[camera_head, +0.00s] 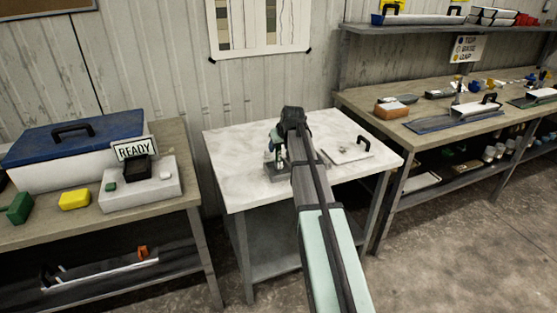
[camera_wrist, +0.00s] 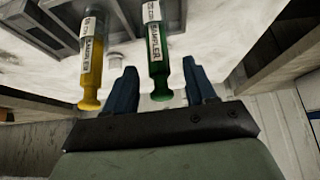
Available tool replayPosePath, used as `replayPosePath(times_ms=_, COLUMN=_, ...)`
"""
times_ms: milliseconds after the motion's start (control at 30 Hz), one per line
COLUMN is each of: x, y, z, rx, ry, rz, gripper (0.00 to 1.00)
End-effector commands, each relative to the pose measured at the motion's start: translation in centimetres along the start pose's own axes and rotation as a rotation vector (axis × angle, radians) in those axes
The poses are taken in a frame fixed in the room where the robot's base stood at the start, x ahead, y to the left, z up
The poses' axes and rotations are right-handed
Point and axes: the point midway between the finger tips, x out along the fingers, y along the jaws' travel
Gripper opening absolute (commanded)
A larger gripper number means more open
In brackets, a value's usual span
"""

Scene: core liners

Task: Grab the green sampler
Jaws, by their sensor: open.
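In the wrist view the green sampler (camera_wrist: 158,75) has a white label reading SAMPLER and a rounded green end pointing toward me. My gripper (camera_wrist: 160,66) is open, with one blue finger on each side of the green sampler. I cannot tell whether either finger touches it. A yellow sampler (camera_wrist: 91,68) of the same shape is to its left, outside the fingers. Both extend from a grey holder (camera_wrist: 115,30). In the head view my gripper (camera_head: 277,153) is low over the white table, and my arm hides most of the holder and samplers.
The white-topped table (camera_head: 235,140) also bears a flat plate with a black handle (camera_head: 363,143) to the right of my arm. A bench with a blue-lidded cooler (camera_head: 70,140) and a READY sign (camera_head: 133,149) is at left. A cluttered workbench (camera_head: 440,130) stands at right.

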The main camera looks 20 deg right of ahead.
Motion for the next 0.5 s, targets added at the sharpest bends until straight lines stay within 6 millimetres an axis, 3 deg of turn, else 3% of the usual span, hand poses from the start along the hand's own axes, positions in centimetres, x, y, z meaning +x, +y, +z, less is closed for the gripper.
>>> replayPosePath(times_ms=200, x=2.6, y=0.1, z=0.0, rx=0.000, ry=-0.001, rz=0.000, gripper=0.55)
replayPosePath(times_ms=433, x=2.8, y=0.1, z=0.0, rx=0.000, ry=0.000, rz=0.000, gripper=0.55)
replayPosePath(times_ms=500, x=2.8, y=0.1, z=0.0, rx=0.001, ry=0.000, rz=0.000, gripper=0.50)
